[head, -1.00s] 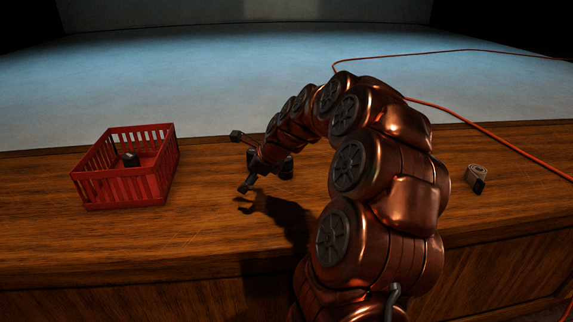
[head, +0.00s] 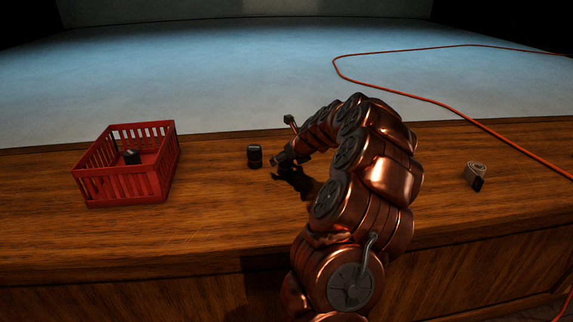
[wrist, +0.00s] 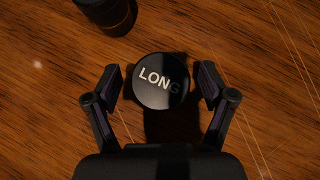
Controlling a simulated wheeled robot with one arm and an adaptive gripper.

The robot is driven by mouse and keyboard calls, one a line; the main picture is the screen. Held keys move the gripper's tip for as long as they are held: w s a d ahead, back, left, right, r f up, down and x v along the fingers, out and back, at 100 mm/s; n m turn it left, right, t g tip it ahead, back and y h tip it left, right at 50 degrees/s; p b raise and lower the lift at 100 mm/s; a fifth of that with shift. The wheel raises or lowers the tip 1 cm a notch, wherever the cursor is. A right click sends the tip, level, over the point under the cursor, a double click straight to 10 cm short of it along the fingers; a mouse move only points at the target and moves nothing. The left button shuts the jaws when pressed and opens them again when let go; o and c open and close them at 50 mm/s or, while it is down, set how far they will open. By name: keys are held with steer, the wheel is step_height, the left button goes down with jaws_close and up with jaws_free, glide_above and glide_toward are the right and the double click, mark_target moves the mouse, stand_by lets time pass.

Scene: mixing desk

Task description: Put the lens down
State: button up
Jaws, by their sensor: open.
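In the wrist view, a black round lens (wrist: 161,80) with "LONG" on its end lies between my spread fingertips, with dark gaps on both sides. My gripper (wrist: 161,82) is open and holds nothing. A second dark cylinder with an orange ring (wrist: 107,12) is at the top left of that view. In the head view, one black upright cylinder (head: 254,156) stands on the desk, just left of my gripper (head: 283,141). I cannot tell which of the two it is; the other seems hidden by my gripper and its shadow.
A red slatted basket (head: 126,182) stands at the left of the wooden desk (head: 180,235), with a small dark item (head: 131,157) inside. A rolled grey strap (head: 476,174) lies at the right. Desk between basket and cylinder is clear.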

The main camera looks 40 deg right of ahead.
steer(key=shift+x, duration=1.05)
steer(key=shift+c, duration=0.3)
jaws_close()
steer(key=shift+r, duration=0.1)
steer(key=shift+d+r, duration=0.1)
steer(key=shift+r, duration=1.6)
steer(key=shift+s+r, duration=0.15)
steer(key=shift+s, duration=0.15)
steer(key=s+a, duration=0.1)
steer(key=s, duration=0.4)
steer(key=s+a, duration=0.1)
steer(key=s, duration=0.4)
steer(key=s+a+r, duration=0.1)
steer(key=s+a, duration=0.1)
steer(key=s, duration=0.3)
steer(key=shift+r+b, duration=0.1)
steer(key=shift+b, duration=0.2)
